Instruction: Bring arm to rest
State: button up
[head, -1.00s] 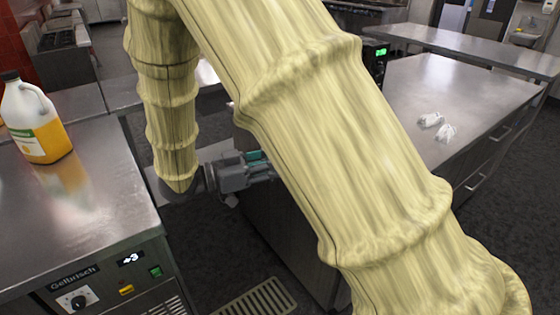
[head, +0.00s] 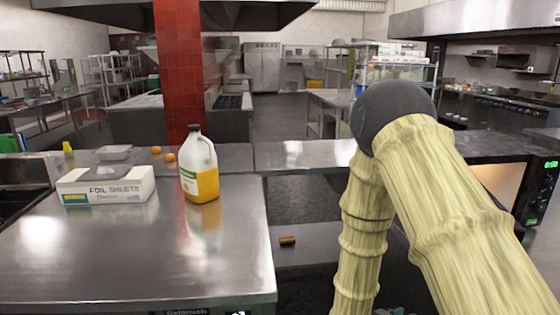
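My arm, in a pale yellow sleeve with a dark round elbow, is folded at the right of the head view. Its forearm hangs straight down to the bottom edge. Only a sliver of what looks like my gripper (head: 388,311) shows at the bottom edge, beside the sleeve. Its fingers are cut off by the frame, so I cannot see whether they are open or hold anything.
A steel counter (head: 120,265) at left bears a jug of yellow liquid (head: 199,172) and a foil sheets box (head: 106,186). A small brown object (head: 287,241) lies on a lower surface (head: 310,255) left of my forearm. A red tiled pillar (head: 184,75) stands behind.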

jog(key=s+a+f+n+y, duration=0.2)
jog(key=s+f+n+y, duration=0.3)
jog(key=f, duration=0.7)
jog(key=s+a+f+n+g+y, duration=0.1)
jog(key=s+f, duration=0.3)
jog(key=s, duration=0.5)
jog(key=s+a+f+n+g+y, duration=0.1)
jog(key=s+a+f+g+y, duration=0.2)
jog(key=s, duration=0.6)
jog(key=s+a+f+n+g+y, duration=0.1)
jog(key=s+a+f+g+y, duration=0.2)
jog(key=s+f, duration=0.3)
jog(key=s, duration=0.3)
jog(key=shift+s+a+f+n, duration=0.15)
jog(key=shift+f+n, duration=0.1)
jog(key=shift+n, duration=0.05)
